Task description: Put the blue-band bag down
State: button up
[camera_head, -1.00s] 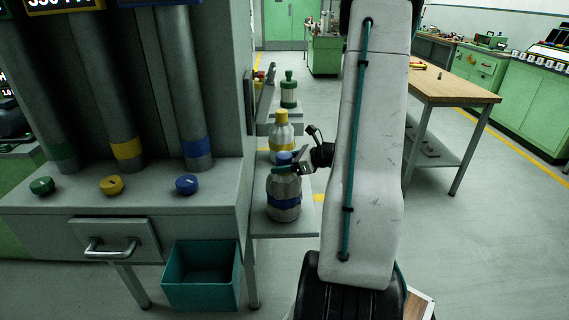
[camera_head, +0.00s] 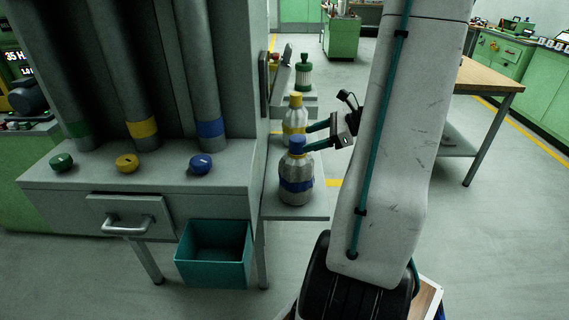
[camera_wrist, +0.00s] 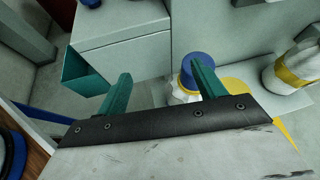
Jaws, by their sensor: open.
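The blue-band bag (camera_head: 297,187) is grey with a blue cap and stands upright on the low side shelf (camera_head: 318,207). My gripper (camera_head: 308,136) is open at the right of its cap, with its teal fingers pointing left. In the wrist view, my gripper (camera_wrist: 160,80) has its fingers wide apart with nothing held between them. The bag's blue cap (camera_wrist: 188,72) shows partly behind the right finger, which hides much of the bag. I cannot tell whether that finger touches the cap.
A yellow-band bag (camera_head: 294,114) stands just behind on the same shelf, close to my fingers. A green-capped bag (camera_head: 304,75) stands farther back. A wooden-topped table (camera_head: 487,75) is at the right.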

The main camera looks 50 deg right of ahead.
jog(key=a+r+n+g+y, duration=0.1)
jog(key=a+r+n+g, duration=0.25)
jog(key=a+n, duration=0.55)
jog(key=a+r+n+g, duration=0.3)
jog(key=a+n+g, duration=0.15)
jog(key=a, duration=0.85)
jog(key=s+a+r+n+h, duration=0.2)
jog(key=s+a+n+h, duration=0.1)
jog(key=s+a+n, duration=0.2)
jog(key=s+a+r+n+g+h, duration=0.1)
jog(key=s+a+r+n+h, duration=0.1)
jog(key=s+a+n+h, duration=0.2)
jog(key=s+a+n, duration=0.1)
jog(key=s+n, duration=0.2)
jog(key=n, duration=0.3)
jog(key=shift+g, duration=0.3)
jog(key=shift+d+r, duration=0.1)
